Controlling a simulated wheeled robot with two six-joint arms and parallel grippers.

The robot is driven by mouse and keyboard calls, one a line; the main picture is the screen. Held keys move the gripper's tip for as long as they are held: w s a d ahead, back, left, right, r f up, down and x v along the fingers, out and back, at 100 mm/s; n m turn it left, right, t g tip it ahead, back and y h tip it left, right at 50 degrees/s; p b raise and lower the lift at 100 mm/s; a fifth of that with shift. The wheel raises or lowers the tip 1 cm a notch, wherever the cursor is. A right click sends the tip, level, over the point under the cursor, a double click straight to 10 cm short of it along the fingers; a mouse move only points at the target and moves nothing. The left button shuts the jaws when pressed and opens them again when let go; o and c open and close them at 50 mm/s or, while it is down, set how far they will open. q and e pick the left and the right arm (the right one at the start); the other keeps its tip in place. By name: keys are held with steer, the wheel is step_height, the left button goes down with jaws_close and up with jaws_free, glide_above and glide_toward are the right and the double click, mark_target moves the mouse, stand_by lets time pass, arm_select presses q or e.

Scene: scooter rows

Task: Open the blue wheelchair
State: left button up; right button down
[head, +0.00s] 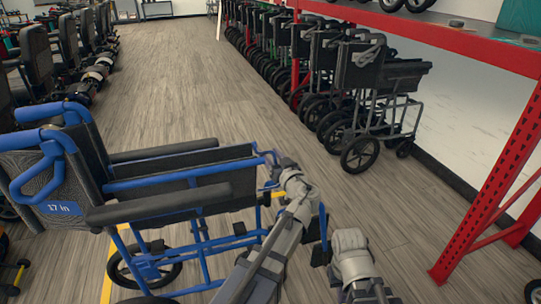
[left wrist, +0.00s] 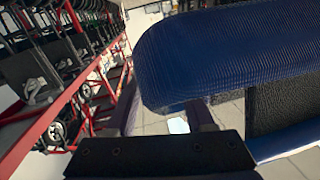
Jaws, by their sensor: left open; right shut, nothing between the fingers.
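The blue wheelchair (head: 180,178) stands upright at left in the head view, its backrest marked "17 in" and its black armrests running side by side with a narrow gap. Its blue push handles are at the far left. My left gripper (head: 282,162) is at the front end of the wheelchair's frame. In the left wrist view its fingers (left wrist: 165,118) are apart, close below a large blue rounded part (left wrist: 235,55); contact cannot be told. My right gripper (head: 348,240) is shut and empty, low and right of the wheelchair's front; its fingertips are hard to make out.
A row of folded dark wheelchairs (head: 375,90) stands under a red rack (head: 490,190) at right. Dark scooters (head: 70,45) line the left side. A wide aisle of wooden floor (head: 190,75) is clear between them. Yellow floor lines run under the blue wheelchair.

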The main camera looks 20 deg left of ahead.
arm_select(q)
steer(key=shift+c, duration=0.2)
jaws_close()
stand_by(1.2)
